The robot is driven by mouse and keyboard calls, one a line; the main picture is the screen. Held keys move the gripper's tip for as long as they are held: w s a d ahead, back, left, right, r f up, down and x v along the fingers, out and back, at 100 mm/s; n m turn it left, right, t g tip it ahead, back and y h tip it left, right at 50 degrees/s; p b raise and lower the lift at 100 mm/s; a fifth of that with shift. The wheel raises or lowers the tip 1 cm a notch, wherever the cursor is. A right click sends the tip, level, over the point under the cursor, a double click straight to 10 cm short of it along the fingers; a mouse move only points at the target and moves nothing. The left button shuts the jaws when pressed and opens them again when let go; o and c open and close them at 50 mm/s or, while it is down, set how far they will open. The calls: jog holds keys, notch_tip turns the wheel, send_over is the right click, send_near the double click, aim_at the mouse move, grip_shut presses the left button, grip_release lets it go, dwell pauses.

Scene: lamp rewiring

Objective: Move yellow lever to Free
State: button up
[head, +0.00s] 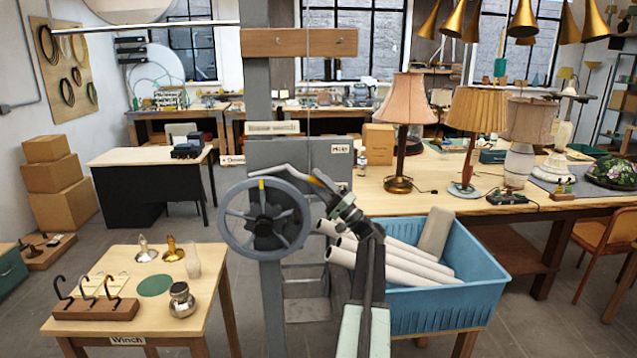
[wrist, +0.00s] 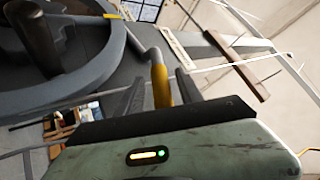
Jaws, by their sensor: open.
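The yellow lever has a bent grey rod and a yellow grip (head: 314,181). It sits at the upper right of a grey spoked handwheel (head: 223,222) on a grey winch post. My gripper (head: 323,188) is at the grip end of the lever, partly hiding it. In the wrist view the yellow grip (wrist: 160,84) stands between the two dark fingers of my gripper (wrist: 154,92), with gaps visible on both sides. The fingers are open around it. The wheel (wrist: 100,68) fills the upper left of the wrist view. I cannot read a Free mark.
A blue crate (head: 440,300) with pale rolled tubes (head: 395,268) stands close to the right of my arm. A small wooden table (head: 210,290) labelled Winch is at the left. A lamp table (head: 420,200) is behind. Grey floor shows between them.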

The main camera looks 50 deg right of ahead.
jog(key=a+b+v, duration=0.1)
jog(key=b+v, duration=0.3)
jog(key=v, duration=0.3)
jog(key=shift+s+d+f, duration=0.25)
jog(key=shift+s+d, duration=0.1)
jog(key=shift+d, duration=0.2)
